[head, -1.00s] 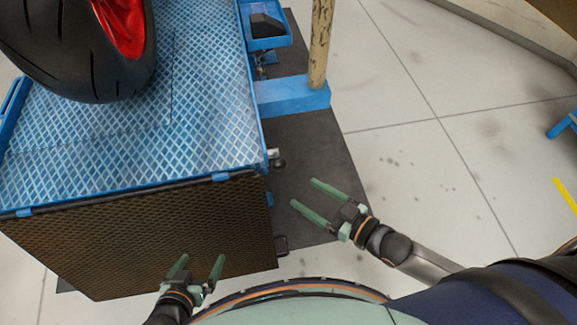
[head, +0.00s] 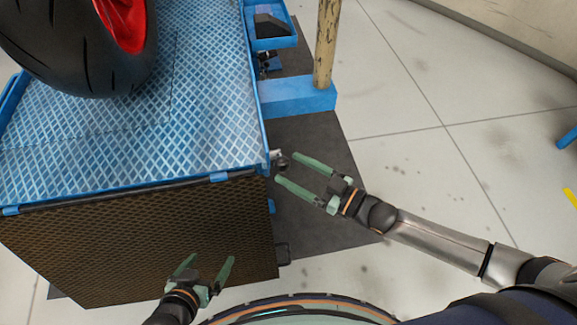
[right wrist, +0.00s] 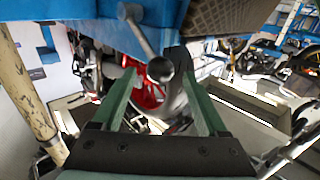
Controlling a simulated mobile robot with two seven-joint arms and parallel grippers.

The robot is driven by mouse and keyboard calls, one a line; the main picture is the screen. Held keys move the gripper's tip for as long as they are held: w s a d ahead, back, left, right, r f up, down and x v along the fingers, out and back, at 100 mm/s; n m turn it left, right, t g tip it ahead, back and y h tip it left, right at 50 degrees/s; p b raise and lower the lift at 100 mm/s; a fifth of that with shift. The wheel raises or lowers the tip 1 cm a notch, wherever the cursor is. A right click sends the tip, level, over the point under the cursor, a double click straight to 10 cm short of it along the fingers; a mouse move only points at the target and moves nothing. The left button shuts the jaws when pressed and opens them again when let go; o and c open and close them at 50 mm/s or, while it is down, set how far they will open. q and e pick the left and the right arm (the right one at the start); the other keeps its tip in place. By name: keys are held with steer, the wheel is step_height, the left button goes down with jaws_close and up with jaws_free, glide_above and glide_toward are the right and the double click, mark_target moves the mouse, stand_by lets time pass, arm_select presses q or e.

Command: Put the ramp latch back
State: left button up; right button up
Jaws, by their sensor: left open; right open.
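The ramp latch (head: 282,161) is a small metal lever with a dark round knob at the corner of the blue lift table, beside the hinged ramp plate (head: 140,245). In the right wrist view the latch (right wrist: 143,32) shows as a grey rod ending in a round knob. My right gripper (head: 288,168) is open, its green fingers pointing at the knob. The knob appears between or just beyond the fingertips (right wrist: 156,72); I cannot tell whether they touch. My left gripper (head: 211,259) is open and empty in front of the ramp plate.
The blue lift table (head: 200,120) carries a motorcycle wheel (head: 75,55). A worn post (head: 327,45) rises from a blue foot (head: 298,97) behind the latch. A dark mat (head: 315,200) lies beneath.

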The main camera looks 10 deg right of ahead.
steer(key=shift+x, duration=1.05)
jaws_close()
stand_by(0.7)
